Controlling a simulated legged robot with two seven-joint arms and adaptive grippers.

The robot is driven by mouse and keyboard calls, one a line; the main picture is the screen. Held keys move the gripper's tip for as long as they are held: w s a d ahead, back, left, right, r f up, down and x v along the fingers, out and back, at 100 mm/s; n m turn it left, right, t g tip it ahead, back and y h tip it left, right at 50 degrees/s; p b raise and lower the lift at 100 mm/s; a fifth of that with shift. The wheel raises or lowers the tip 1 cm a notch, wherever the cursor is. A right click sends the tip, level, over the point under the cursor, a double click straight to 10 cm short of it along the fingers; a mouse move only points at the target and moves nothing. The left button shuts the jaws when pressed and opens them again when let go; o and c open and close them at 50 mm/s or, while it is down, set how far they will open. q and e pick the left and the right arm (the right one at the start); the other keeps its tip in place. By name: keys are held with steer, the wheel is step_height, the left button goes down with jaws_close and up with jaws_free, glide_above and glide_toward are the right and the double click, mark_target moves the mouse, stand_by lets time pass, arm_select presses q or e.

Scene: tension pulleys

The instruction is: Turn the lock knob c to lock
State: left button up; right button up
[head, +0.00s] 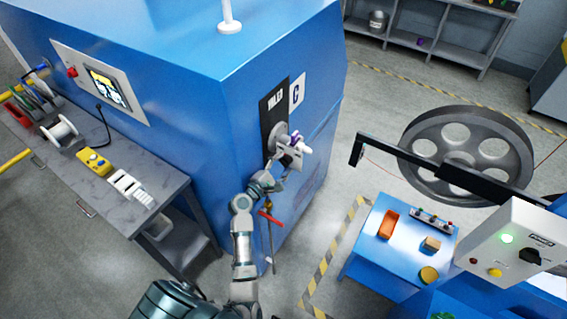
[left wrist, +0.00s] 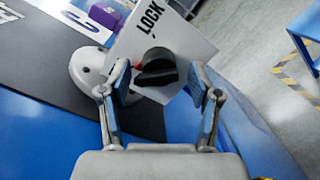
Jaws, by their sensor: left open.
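The lock knob c is a black rounded knob (left wrist: 157,68) on a tilted white plate marked LOCK (left wrist: 185,45), in the left wrist view. The plate sits in front of a round grey mount (left wrist: 88,72) on the blue machine, by a C label (left wrist: 82,18). My left gripper (left wrist: 158,80) is open, with a finger on each side of the knob; I cannot tell whether they touch it. In the head view my left gripper (head: 281,165) is at the plate (head: 289,154), below the C label (head: 298,92), and hides the knob. My right gripper is in neither view.
The large blue machine (head: 200,110) fills the left and centre. A red handle (head: 270,217) is below the gripper. A grey workbench (head: 165,190) stands left. A large wheel (head: 468,150), a blue table (head: 375,255) and a control box (head: 515,245) stand right.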

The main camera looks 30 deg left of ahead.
arm_select(q)
steer(key=shift+w, duration=0.3)
steer(key=c, duration=1)
steer(key=shift+s+f, duration=0.1)
steer(key=shift+f, duration=0.05)
